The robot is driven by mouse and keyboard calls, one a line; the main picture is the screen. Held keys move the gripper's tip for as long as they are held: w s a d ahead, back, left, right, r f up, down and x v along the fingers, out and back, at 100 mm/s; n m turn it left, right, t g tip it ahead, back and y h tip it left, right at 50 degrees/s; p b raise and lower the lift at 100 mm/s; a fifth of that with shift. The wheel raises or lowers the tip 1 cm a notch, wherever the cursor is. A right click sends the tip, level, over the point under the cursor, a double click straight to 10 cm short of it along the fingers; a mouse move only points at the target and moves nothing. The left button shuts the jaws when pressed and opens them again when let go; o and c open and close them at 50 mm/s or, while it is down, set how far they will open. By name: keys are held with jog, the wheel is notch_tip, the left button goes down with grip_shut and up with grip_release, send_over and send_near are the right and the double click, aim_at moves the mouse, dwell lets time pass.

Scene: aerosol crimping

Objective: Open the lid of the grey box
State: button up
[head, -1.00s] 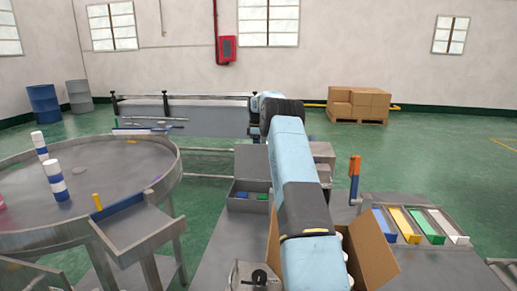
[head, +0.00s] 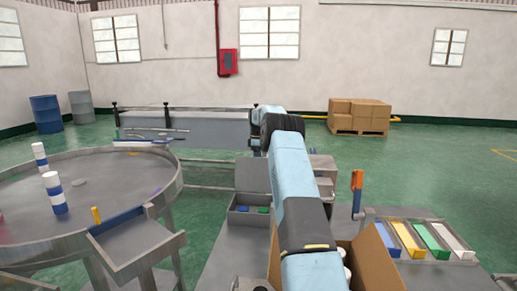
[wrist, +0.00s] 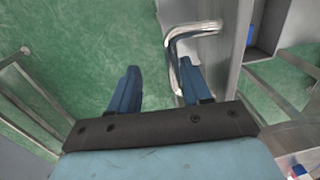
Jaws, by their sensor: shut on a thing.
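The grey box (head: 238,218) stands on the bench left of my arm in the head view, with blue and green pieces inside. Its grey lid (head: 252,176) is raised at the back of the box, so the inside shows. In the wrist view the lid (wrist: 226,62) is a grey panel with a bent metal handle (wrist: 174,47). My gripper (wrist: 160,68) is shut on this handle, which lies against the right finger. The gripper does not show clearly in the head view, where my arm covers that spot.
A cardboard box (head: 377,262) stands right of my arm. An orange-handled lever (head: 357,182) and a tray of coloured pieces (head: 427,242) are further right. A round metal table (head: 110,180) with white-and-blue cans is left.

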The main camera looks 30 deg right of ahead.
notch_tip(320, 180, up, 11)
jog(key=shift+w+d, duration=0.3)
jog(key=shift+r, duration=0.1)
dwell(0.5)
